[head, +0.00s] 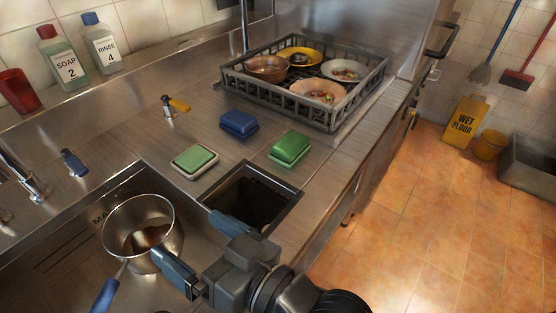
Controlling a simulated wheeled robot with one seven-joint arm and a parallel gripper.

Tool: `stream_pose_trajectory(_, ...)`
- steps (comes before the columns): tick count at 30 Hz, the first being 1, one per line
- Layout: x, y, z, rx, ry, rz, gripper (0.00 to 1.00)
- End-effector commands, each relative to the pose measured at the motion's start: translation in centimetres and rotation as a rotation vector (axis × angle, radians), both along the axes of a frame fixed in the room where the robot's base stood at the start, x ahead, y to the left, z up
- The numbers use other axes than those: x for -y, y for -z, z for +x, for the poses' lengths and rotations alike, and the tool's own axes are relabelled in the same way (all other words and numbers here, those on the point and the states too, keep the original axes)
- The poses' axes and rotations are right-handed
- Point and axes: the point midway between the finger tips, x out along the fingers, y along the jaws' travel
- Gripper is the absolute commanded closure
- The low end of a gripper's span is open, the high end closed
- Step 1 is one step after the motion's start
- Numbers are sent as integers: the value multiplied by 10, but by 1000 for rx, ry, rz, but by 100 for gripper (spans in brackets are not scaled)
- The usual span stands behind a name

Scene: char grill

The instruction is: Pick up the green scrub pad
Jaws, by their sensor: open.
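A dark green block-like pad (290,148) lies flat on the steel counter, right of centre, behind the square opening. A paler green pad (195,160) with a cream border or base lies to its left. I cannot tell for sure which one is the scrub pad; the darker one is plain green throughout. A blue pad (239,124) lies between and behind them. My gripper (184,234) is open and empty, its two blue-grey fingers spread wide. It is in the foreground over the sink side, nearer than all the pads and apart from them.
A square opening (272,190) lies between my gripper and the pads. A metal pot (140,218) stands in the sink beside one finger. A dish rack (333,115) with bowls stands behind. Soap (62,64) and rinse (101,48) bottles and a red cup (18,90) stand left.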

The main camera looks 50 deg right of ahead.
Motion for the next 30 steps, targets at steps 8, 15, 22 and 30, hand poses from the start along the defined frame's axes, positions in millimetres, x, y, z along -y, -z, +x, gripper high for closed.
stream_pose_trajectory(8,-13,-28,48,68,-80,-5,4)
stream_pose_trajectory(15,-28,-73,106,158,-225,-80,4)
stream_pose_trajectory(22,-41,-114,148,226,-414,-247,4)
stream_pose_trajectory(30,-41,-132,174,230,-642,-535,4)
